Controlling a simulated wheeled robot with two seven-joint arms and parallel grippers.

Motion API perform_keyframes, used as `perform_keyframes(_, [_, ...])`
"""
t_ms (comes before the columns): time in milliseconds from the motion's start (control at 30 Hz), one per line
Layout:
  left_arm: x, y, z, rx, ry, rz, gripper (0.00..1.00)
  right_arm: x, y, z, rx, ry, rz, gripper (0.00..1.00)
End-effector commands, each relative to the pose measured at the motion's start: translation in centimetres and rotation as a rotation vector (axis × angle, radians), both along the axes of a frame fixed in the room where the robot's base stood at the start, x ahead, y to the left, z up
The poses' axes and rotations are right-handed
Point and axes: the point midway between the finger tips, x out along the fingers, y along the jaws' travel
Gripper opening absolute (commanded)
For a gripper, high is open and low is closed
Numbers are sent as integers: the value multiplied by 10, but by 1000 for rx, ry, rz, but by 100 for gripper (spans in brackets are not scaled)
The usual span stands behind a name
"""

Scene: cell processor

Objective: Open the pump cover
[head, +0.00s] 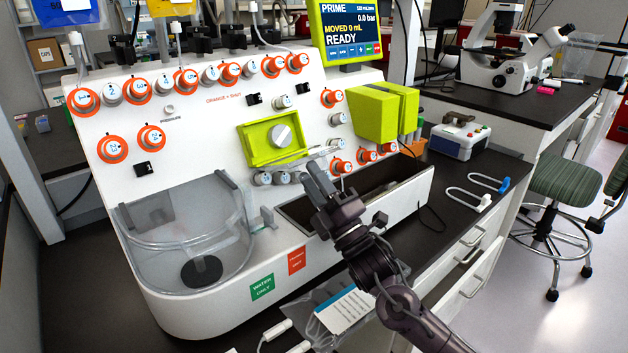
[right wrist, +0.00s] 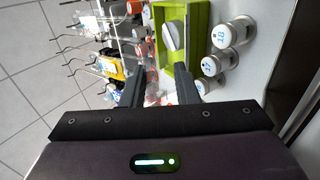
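The pump is a lime-green frame (head: 252,146) with a grey knob (head: 280,136) inside, on the white machine's front panel. A thin, clear plate-like piece (head: 312,158) sticks out at its lower right edge; I cannot tell if it is the cover. In the right wrist view the green frame (right wrist: 203,18) and its pale knob (right wrist: 173,36) lie just beyond the fingertips. My right gripper (head: 318,180) is below and right of the pump, apart from it in the head view. Its two fingers (right wrist: 163,80) stand apart with nothing held between them. My left gripper is not in view.
A lime-green box (head: 373,115) juts out right of the pump. Orange and white knobs (head: 230,71) cover the panel. An open trough (head: 418,196) lies below my right gripper. A clear round vessel (head: 180,255) stands lower left. A screen (head: 350,28) reads READY.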

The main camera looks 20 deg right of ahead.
Motion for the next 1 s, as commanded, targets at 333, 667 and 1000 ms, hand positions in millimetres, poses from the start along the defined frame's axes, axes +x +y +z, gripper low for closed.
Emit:
perform_keyframes(333, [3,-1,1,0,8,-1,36,-17,-6,-13,-1,-2,0,28])
perform_keyframes(667, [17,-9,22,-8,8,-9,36,-53,-19,-41,0,1,1,28])
perform_keyframes(1000, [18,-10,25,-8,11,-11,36,-60,-21,-43,0,-2,2,28])
